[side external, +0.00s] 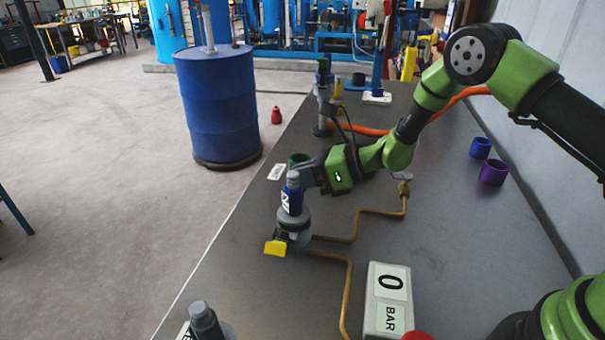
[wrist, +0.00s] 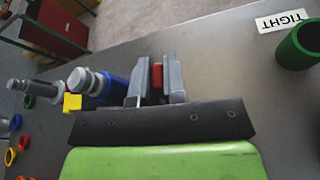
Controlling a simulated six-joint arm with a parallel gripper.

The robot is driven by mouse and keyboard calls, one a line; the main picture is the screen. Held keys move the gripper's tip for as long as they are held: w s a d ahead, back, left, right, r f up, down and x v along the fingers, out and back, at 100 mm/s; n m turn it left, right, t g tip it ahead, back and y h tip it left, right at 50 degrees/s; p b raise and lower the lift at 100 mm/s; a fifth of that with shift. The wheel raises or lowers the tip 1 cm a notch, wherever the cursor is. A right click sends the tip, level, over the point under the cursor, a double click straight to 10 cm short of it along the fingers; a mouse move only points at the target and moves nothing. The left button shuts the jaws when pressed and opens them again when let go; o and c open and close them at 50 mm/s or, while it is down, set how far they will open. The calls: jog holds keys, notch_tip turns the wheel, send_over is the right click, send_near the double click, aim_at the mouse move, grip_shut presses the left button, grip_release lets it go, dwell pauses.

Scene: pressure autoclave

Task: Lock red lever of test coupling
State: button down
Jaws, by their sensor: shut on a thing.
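The test coupling (side external: 292,200) stands upright on the table, a blue body with a grey top on a grey base; it also shows in the wrist view (wrist: 113,90). A yellow lever (side external: 275,248) sticks out low on its near side. The red lever (wrist: 157,76) shows between my fingers in the wrist view; it is hidden in the side view. My gripper (wrist: 158,72) is shut on the red lever, right beside the coupling's upper part. In the side view my gripper (side external: 311,176) reaches the coupling from the right.
Brass pipes (side external: 350,238) run from the coupling base across the table. A white gauge box (side external: 388,300) reads 0 BAR. Another grey fitting (side external: 206,322) stands at the near edge. Purple (side external: 492,173) and blue cups (side external: 480,148) stand right.

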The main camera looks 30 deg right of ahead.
jog(key=shift+s+a+r+n, duration=0.1)
jog(key=shift+s+a+n, duration=0.05)
jog(key=shift+n, duration=0.15)
dwell(0.4)
jog(key=c, duration=1.2)
grip_release()
jog(key=v, duration=1)
jog(key=shift+s+a, duration=0.15)
jog(key=shift+a, duration=0.05)
